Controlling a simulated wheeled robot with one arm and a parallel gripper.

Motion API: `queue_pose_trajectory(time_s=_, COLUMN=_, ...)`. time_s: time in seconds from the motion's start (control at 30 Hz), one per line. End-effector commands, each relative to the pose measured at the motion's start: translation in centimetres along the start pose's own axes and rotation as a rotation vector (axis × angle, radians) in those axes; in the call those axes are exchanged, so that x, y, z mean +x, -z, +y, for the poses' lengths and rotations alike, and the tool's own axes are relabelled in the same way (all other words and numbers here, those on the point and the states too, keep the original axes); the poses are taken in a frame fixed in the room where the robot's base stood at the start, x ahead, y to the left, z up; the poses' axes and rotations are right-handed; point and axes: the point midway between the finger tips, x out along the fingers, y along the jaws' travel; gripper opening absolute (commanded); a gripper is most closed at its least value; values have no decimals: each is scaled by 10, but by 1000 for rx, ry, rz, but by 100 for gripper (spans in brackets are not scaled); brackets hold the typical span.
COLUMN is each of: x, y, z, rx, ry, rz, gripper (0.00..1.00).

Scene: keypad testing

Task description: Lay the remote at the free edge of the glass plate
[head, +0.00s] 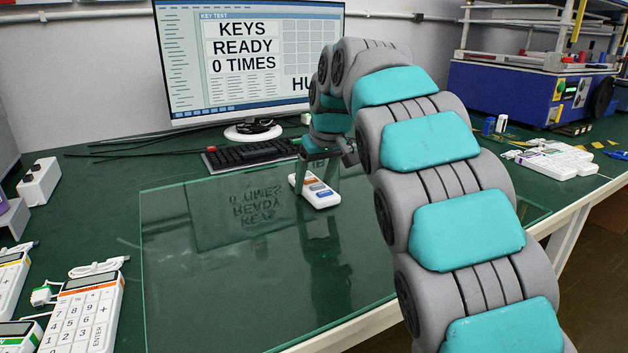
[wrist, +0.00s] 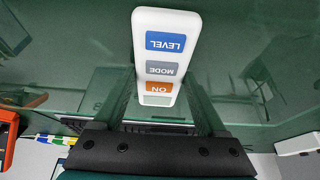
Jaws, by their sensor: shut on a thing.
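The white remote (head: 318,194) has blue, grey and orange buttons marked LEVEL, MODE and ON. My gripper (head: 320,172) is shut on its far end, and the near end sticks out towards the front of the table. In the wrist view the remote (wrist: 165,55) sits between the two fingers of my gripper (wrist: 165,95), button side showing. The glass plate (head: 185,280) is clear and lies on the green table, under the remote. I cannot tell whether the remote touches the glass. The plate's right part is hidden behind my arm.
A monitor (head: 250,60) reading KEYS READY 0 TIMES and a black keyboard (head: 250,154) stand behind the plate. White keypads (head: 85,310) lie at the left. A blue machine (head: 510,95) and more white devices (head: 555,160) are at the right. The plate's left and middle are bare.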

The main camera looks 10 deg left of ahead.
Motion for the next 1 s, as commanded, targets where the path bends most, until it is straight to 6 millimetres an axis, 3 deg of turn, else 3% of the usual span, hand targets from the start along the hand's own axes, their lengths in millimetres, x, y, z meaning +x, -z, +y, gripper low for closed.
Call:
queue_pose_trajectory(time_s=0.03, x=2, y=-1, z=0, rx=0, ry=0, rz=0, gripper=75)
queue_pose_trajectory(time_s=0.27, x=1, y=0, z=0, rx=0, ry=0, rz=0, gripper=100)
queue_pose_trajectory(time_s=0.6, x=-5, y=2, z=0, rx=0, ry=0, rz=1, gripper=100)
queue_pose_trajectory(time_s=1.0, x=-72, y=2, z=0, rx=-1, ry=0, rz=3, gripper=100)
